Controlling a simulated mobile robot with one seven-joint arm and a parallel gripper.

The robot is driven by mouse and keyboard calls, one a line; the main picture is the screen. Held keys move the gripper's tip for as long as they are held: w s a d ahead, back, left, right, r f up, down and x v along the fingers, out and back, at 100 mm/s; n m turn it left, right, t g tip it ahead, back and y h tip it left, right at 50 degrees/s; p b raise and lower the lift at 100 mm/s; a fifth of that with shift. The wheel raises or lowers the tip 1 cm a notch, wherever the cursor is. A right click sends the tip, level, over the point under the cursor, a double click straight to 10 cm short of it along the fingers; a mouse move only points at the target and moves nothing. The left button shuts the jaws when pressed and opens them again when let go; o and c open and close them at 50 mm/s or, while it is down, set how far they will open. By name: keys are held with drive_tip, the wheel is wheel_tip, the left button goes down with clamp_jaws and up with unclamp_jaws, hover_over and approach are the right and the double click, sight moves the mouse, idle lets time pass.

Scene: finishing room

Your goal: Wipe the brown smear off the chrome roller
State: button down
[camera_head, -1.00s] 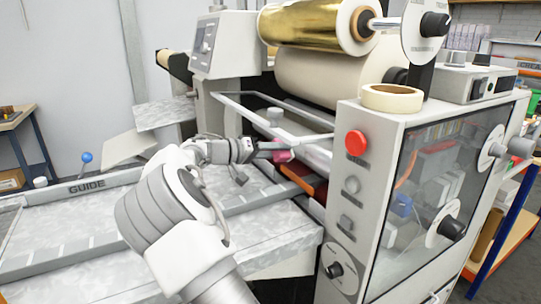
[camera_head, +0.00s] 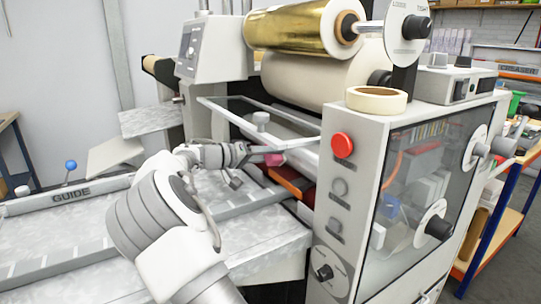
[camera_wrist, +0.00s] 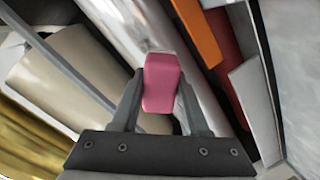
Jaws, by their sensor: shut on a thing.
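My gripper (camera_head: 260,154) reaches in under the clear guard (camera_head: 262,120) of the machine. It is shut on a pink pad (camera_head: 272,159), which shows between the two fingers in the wrist view (camera_wrist: 160,82). The chrome roller (camera_wrist: 122,28) runs diagonally behind the pad in the wrist view, bright and reflective. The pad overlaps the roller in that view; I cannot tell whether they touch. I make out no brown smear on the visible part of the roller. The part behind the pad and fingers is hidden.
An orange bar (camera_wrist: 196,32) and a dark red bar (camera_wrist: 223,40) lie beside the roller. A gold foil roll (camera_head: 300,37) sits above. The machine's side housing with a red button (camera_head: 343,145) stands right of my gripper. The flat feed table (camera_head: 50,240) is at left.

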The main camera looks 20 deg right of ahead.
sight(302, 163)
drive_tip(key=shift+b+x, duration=0.3)
drive_tip(key=shift+x, duration=0.6)
drive_tip(key=shift+s+d+f+b, duration=0.1)
drive_tip(key=shift+s+f+b, duration=0.1)
drive_tip(key=shift+s+b, duration=0.35)
drive_tip(key=shift+s+d+b, duration=0.1)
drive_tip(key=shift+s+b, duration=0.5)
drive_tip(key=shift+b, duration=0.35)
drive_tip(key=shift+s+d+r+b, duration=0.1)
drive_tip(key=shift+s+r+b, duration=0.1)
drive_tip(key=shift+s+b, duration=0.35)
drive_tip(key=shift+s+d+f+b, duration=0.1)
drive_tip(key=shift+s+b, duration=0.35)
drive_tip(key=shift+s+d+f+b, duration=0.1)
drive_tip(key=shift+s+b, duration=0.3)
drive_tip(key=shift+s+d+r+b, duration=0.1)
drive_tip(key=shift+s+d+b, duration=0.05)
drive_tip(key=shift+s+b, duration=0.35)
drive_tip(key=shift+s+d+b, duration=0.2)
drive_tip(key=shift+s+b, duration=0.25)
drive_tip(key=shift+s, duration=0.05)
